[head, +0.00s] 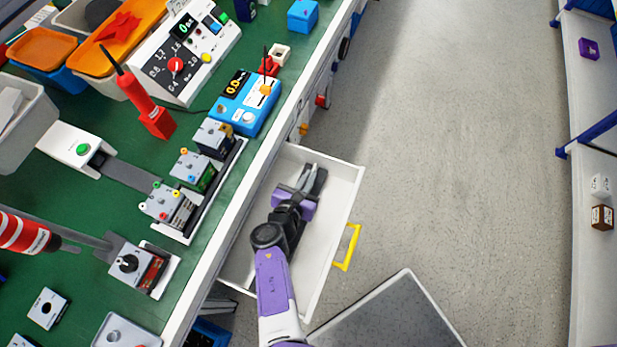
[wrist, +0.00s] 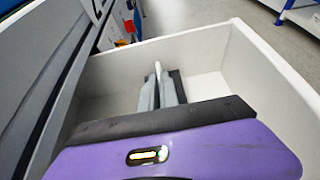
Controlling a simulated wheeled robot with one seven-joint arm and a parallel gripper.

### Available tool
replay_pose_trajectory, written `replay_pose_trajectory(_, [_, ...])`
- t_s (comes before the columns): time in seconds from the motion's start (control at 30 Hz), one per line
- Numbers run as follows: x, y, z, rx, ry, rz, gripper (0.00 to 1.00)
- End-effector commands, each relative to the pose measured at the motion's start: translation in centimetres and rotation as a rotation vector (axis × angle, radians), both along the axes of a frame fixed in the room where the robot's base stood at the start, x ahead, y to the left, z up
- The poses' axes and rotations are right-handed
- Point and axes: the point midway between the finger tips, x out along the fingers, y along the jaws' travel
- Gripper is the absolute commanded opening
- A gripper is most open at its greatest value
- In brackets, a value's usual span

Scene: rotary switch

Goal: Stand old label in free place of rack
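My gripper (head: 314,178) is inside the open white drawer, above its floor. I cannot identify an old label in either view. A pale holder (head: 216,192) along the bench edge carries three modules with coloured knobs or sockets; this may be the rack, but I cannot tell for sure. I cannot make out a free place in it.
The drawer (head: 348,180) has a yellow handle (head: 347,247) and stands out from the green bench (head: 130,152). A blue meter (head: 247,102), a red probe (head: 152,110) and orange bins (head: 128,32) stand on the bench. The floor (head: 440,150) to the right is clear.

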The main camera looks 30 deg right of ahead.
Motion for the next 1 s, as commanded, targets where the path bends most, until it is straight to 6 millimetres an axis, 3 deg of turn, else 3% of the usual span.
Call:
replay_pose_trajectory(0.17, [0.0, 0.0, -0.3, -0.001, 0.001, 0.000, 0.00])
replay_pose_trajectory(0.3, [0.0, 0.0, -0.3, -0.001, 0.001, 0.000, 0.26])
replay_pose_trajectory(0.7, [0.0, 0.1, 0.2, 0.001, 0.000, 0.000, 0.26])
replay_pose_trajectory(1.0, [-2.6, 3.9, 2.3, 0.002, -0.001, 0.006, 0.26])
